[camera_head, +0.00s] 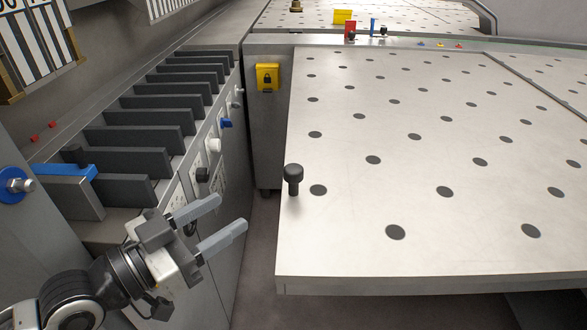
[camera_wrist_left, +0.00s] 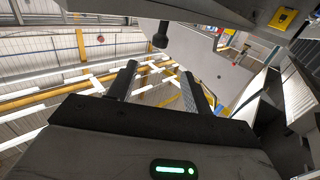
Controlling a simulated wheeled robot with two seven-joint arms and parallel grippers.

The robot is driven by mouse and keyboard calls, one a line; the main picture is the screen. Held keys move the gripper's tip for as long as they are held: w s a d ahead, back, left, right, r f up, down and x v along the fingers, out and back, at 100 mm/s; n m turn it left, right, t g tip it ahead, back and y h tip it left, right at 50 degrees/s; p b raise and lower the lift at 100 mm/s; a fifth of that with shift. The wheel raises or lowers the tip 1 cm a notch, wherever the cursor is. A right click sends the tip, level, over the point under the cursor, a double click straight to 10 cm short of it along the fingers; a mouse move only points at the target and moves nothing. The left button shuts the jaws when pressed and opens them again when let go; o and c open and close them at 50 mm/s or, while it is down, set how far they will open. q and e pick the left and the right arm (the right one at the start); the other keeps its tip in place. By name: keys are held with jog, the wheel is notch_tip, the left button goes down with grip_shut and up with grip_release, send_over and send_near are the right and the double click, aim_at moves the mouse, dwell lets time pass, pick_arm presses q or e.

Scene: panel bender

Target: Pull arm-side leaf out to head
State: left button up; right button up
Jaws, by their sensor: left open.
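The leaf is most likely the pale steel table panel (camera_head: 400,255) with rows of dark round holes, in the right half of the head view. A black knob (camera_head: 293,178) stands upright on it near its left edge. My left gripper (camera_head: 229,212) is open and empty. In the head view it shows left of the knob and of the leaf's edge, apart from both. In the left wrist view the two fingers (camera_wrist_left: 158,82) are spread with nothing between them, and a dark knob-like shape (camera_wrist_left: 160,36) shows beyond them. My right gripper is not in view.
A grey cabinet with a row of dark upright plates (camera_head: 150,122) and small knobs on its side stands at left. A blue lever (camera_head: 62,170) is by its near end. A floor gap separates cabinet and leaf.

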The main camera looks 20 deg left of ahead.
aim_at(286, 177)
pick_arm(q)
jog(key=p+x, duration=0.2)
jog(key=x, duration=1.1)
jog(key=shift+w+d+p, duration=0.15)
jog(key=shift+w+p, duration=0.15)
jog(key=shift+w, duration=0.05)
jog(key=shift+w+d, duration=0.35)
jog(key=shift+w, duration=0.15)
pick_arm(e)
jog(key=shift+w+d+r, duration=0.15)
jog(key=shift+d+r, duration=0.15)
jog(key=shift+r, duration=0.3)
